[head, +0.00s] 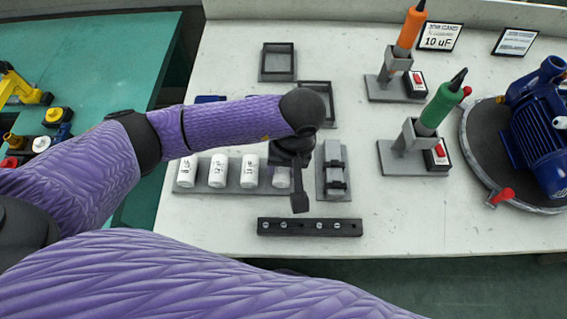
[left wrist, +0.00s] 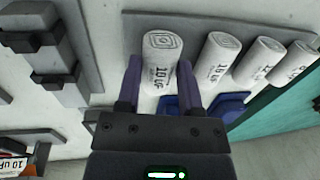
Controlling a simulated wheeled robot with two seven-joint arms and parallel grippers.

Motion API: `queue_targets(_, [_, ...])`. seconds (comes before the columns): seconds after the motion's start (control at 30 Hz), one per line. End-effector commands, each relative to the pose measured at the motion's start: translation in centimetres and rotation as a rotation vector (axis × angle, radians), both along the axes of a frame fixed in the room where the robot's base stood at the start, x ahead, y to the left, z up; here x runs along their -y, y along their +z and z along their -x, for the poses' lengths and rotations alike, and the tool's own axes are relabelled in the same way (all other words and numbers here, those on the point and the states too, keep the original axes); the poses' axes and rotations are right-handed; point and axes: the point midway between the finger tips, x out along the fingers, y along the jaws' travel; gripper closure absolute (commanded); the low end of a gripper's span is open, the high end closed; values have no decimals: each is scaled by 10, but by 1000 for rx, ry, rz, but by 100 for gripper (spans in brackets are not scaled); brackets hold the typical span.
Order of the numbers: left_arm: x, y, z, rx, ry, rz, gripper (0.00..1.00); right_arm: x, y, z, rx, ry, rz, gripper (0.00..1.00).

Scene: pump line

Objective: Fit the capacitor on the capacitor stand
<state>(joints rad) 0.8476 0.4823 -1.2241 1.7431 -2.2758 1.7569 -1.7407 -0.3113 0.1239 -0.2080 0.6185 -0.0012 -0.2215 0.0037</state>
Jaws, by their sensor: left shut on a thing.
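The white capacitor (left wrist: 160,50) marked 10 uF stands at the end of a row of similar white capacitors. My left gripper (left wrist: 158,72) is shut on it, with one purple finger on each side. In the head view the gripper (head: 295,172) hides most of this capacitor (head: 281,180). It is at the rack, and I cannot tell whether its base is lifted. A grey stand with black clamps (head: 333,170), which looks like the capacitor stand, is just right of the gripper and appears empty. It also shows in the left wrist view (left wrist: 48,52). My right gripper is not in view.
The grey rack (head: 203,188) holds several other capacitors. A black bar with screws (head: 310,227) lies at the table's front. A 10 uF sign (head: 440,37), orange (head: 411,27) and green (head: 440,105) tools in holders, and a blue pump (head: 540,125) are to the right.

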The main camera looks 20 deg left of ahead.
Motion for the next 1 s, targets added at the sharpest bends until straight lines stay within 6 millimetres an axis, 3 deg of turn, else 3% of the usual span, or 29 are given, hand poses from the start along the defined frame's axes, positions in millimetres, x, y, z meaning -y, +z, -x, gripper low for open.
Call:
queue_targets(0.37, [0, 0, 0, 1, 0, 0, 100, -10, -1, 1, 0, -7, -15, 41])
queue_targets(1.0, [0, -1, 0, 0, 1, -1, 100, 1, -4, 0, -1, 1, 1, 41])
